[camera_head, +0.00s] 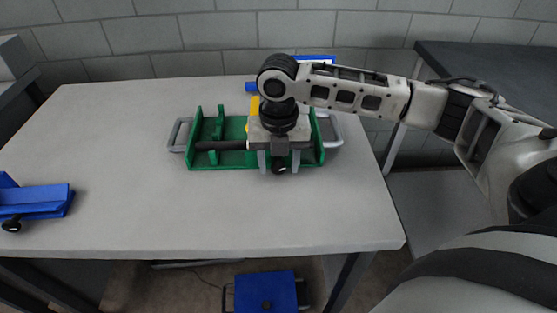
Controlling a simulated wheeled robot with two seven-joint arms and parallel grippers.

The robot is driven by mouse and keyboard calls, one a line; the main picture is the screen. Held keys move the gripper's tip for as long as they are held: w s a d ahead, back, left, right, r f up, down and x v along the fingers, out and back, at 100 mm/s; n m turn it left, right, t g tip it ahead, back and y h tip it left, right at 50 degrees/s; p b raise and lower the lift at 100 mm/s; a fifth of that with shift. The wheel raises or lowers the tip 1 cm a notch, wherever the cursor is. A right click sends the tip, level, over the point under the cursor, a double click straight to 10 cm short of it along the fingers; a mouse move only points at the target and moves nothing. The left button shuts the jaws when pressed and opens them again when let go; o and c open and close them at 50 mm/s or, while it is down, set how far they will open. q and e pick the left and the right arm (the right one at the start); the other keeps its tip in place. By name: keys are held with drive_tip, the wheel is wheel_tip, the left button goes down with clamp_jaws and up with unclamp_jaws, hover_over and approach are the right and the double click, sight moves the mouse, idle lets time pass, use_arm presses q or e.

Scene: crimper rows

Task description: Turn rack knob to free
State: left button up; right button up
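A green rack (235,159) with grey handles at both ends sits at the back middle of the table. A round black knob (280,168) shows at its front edge, right of centre. My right gripper (279,160) points down over the right part of the rack. Its two fingers stand apart, one on each side of the knob in this view; I see no clear contact. A dark bar (220,145) lies level across the rack, left of the gripper. A yellow thing (254,106) shows behind the gripper, which partly hides it. My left gripper is out of view.
A blue object (42,201) with a black knob sits at the table's left edge. Another blue object (265,290) is on the floor below. Something blue (318,59) shows behind my arm. The grey table (230,215) is clear in front of the rack.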

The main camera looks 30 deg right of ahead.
drive_tip(key=c, duration=0.9)
drive_tip(key=shift+o, duration=0.2)
drive_tip(key=p, duration=0.3)
drive_tip(key=shift+a+r+g+h, duration=0.1)
drive_tip(key=shift+r+g+h, duration=0.2)
drive_tip(key=shift+r+h, duration=0.1)
drive_tip(key=shift+a+r+p, duration=0.1)
drive_tip(key=shift+p, duration=0.75)
drive_tip(key=shift+w+g+h+p, duration=0.1)
drive_tip(key=shift+g+h+p, duration=0.3)
drive_tip(key=shift+p, duration=0.45)
drive_tip(key=shift+w+a+g+h+p, duration=0.1)
drive_tip(key=shift+g+h+p, duration=0.2)
drive_tip(key=shift+h+p, duration=0.65)
drive_tip(key=shift+w+a+f+g+h+p, duration=0.1)
drive_tip(key=shift+f+g+h+p, duration=0.45)
drive_tip(key=shift+p, duration=0.4)
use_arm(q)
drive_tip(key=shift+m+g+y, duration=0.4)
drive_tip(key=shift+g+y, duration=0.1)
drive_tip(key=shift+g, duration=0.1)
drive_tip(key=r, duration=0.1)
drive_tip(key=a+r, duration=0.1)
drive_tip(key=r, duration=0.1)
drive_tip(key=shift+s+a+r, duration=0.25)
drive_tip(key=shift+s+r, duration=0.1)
use_arm(e)
drive_tip(key=shift+g+h, duration=0.25)
drive_tip(key=shift+h, duration=0.35)
